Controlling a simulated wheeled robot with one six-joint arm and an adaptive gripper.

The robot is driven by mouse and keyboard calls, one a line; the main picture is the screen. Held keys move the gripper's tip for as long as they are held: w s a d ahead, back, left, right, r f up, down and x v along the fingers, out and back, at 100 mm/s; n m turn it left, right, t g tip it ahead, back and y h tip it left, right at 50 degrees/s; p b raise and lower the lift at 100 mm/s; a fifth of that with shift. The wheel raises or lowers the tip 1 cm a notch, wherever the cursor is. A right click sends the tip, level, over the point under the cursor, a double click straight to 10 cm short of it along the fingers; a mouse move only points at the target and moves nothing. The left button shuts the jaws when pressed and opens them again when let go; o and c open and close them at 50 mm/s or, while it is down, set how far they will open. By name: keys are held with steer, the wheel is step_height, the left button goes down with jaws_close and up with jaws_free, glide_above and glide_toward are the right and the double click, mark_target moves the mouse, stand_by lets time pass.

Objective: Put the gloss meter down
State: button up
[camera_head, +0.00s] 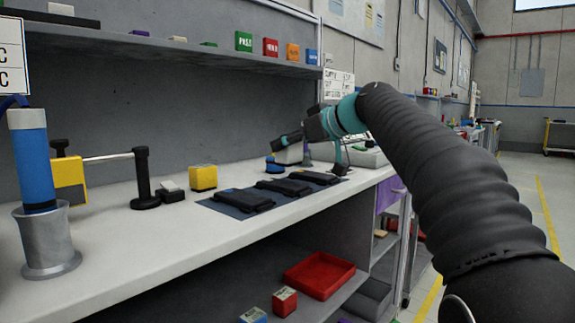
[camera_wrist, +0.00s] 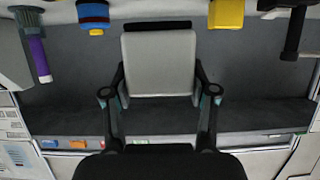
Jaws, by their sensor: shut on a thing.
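The gloss meter appears to be the light grey block with a dark edge (camera_wrist: 160,65) in the wrist view. My gripper (camera_wrist: 160,80) is shut on it, with one black finger against each side. In the head view, my gripper (camera_head: 308,155) is over the far part of the bench, and a pale grey part of the block (camera_head: 289,155) shows beneath a finger. The rest is hidden by my gripper. I cannot tell whether the block touches the bench.
The bench (camera_head: 120,255) holds a dark mat (camera_head: 222,207) with several black pouches, a yellow cube (camera_head: 203,178), a blue-topped item (camera_head: 273,165) near my gripper, and a black stand (camera_head: 143,180). A shelf (camera_head: 150,45) with small boxes runs above. Bare bench lies along the front.

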mark_target(296, 159)
steer(key=shift+w+a+f, duration=0.1)
steer(key=shift+a, duration=0.15)
steer(key=shift+f, duration=0.3)
steer(key=shift+f+b, duration=0.6)
steer(key=shift+f, duration=1.15)
steer(key=shift+f, duration=0.15)
steer(key=o, duration=1.4)
